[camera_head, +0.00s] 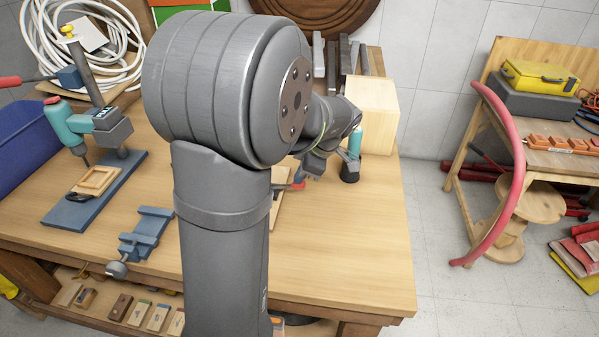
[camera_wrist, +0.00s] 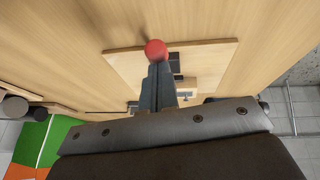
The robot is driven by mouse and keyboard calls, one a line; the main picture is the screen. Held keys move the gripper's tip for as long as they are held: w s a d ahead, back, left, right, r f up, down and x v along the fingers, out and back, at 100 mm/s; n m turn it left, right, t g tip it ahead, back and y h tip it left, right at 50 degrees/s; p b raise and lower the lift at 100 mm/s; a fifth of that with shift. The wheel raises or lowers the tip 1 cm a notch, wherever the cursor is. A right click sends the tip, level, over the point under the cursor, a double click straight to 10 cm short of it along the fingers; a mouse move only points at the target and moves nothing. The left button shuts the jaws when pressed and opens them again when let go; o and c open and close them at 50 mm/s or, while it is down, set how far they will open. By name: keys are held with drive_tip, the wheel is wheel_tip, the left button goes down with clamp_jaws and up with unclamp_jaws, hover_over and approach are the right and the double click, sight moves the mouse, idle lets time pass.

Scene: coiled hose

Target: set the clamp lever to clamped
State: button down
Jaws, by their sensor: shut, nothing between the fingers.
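The clamp lever's round red knob (camera_wrist: 155,50) shows in the wrist view, right at the tips of my gripper (camera_wrist: 158,68). The gripper's grey fingers are together with nothing between them. Whether they touch the knob I cannot tell. A black clamp part (camera_wrist: 176,62) shows beside the fingers, on a wooden board (camera_wrist: 215,52). My fingers hide most of the clamp and the lever's arm, so its angle is unclear. In the head view, a red part of the clamp (camera_head: 298,185) shows low beside my arm, which hides most of the board.
A turquoise bottle (camera_head: 355,140) and a pale wooden block (camera_head: 372,112) stand close to the right of my wrist. A blue vise (camera_head: 148,235) and a drill stand (camera_head: 100,190) are at left. The right front of the workbench (camera_head: 350,250) is clear.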

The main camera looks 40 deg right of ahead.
drive_tip(key=shift+s+f, duration=0.15)
drive_tip(key=shift+f, duration=0.1)
drive_tip(key=w+a+r+v, duration=0.1)
drive_tip(key=v, duration=1.2)
drive_tip(key=shift+w+a, duration=0.1)
drive_tip(key=shift+w, duration=0.05)
